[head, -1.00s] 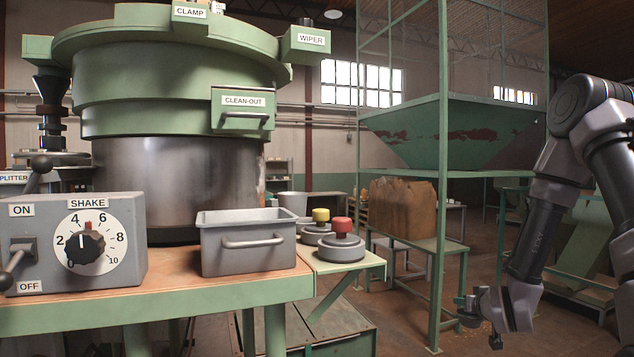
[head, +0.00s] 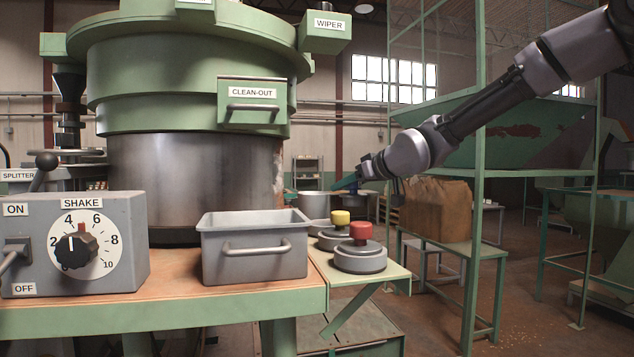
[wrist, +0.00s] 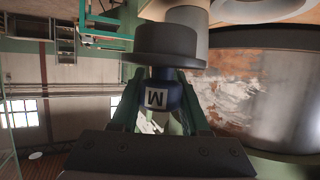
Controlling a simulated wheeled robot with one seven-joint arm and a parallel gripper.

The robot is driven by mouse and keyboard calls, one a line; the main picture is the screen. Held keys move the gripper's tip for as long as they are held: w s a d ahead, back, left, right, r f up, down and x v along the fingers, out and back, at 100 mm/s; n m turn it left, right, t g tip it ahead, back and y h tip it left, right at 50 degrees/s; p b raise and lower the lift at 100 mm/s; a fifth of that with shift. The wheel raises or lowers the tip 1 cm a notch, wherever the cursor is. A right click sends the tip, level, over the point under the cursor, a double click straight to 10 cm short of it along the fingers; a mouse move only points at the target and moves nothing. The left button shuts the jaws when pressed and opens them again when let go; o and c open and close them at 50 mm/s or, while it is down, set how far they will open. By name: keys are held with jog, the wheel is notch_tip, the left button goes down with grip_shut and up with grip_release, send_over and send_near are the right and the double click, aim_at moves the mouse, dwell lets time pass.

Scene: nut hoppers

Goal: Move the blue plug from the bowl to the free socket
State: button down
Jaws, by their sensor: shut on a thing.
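My gripper (wrist: 160,112) is shut on the blue plug (wrist: 157,100) in the wrist view. The plug's blue knob carries a white label with an M and sits between the two green fingers. A wide dark grey flange and a grey cylinder show beyond the knob. In the head view my gripper (head: 346,183) is beyond the bench, near a grey metal bowl (head: 308,206) that is partly hidden by the tray. I cannot make out the plug clearly there. The free socket cannot be made out for certain.
A yellow-knobbed plug (head: 340,217) and a red-knobbed plug (head: 360,232) stand on round grey bases at the bench's right end. A grey tray (head: 254,262), a control box (head: 125,240) and the large green-topped machine (head: 205,185) are to the left. A green frame (head: 480,220) stands right.

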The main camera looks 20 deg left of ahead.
jog(key=s+a+r, duration=0.3)
jog(key=s+a, duration=0.1)
jog(key=shift+n+g+y, duration=0.4)
jog(key=shift+n+g, duration=0.2)
jog(key=shift+s+a+f, duration=0.3)
jog(key=shift+s+f, duration=0.2)
jog(key=shift+f, duration=0.75)
jog(key=shift+s+a+f, duration=0.3)
jog(key=shift+s+f, duration=0.15)
jog(key=shift+f, duration=0.75)
jog(key=shift+s+a+f, duration=0.3)
jog(key=shift+s+f, duration=0.2)
jog(key=shift+f, duration=0.75)
jog(key=shift+d+f, duration=0.1)
jog(key=shift+f, duration=0.45)
jog(key=c, duration=0.7)
grip_release()
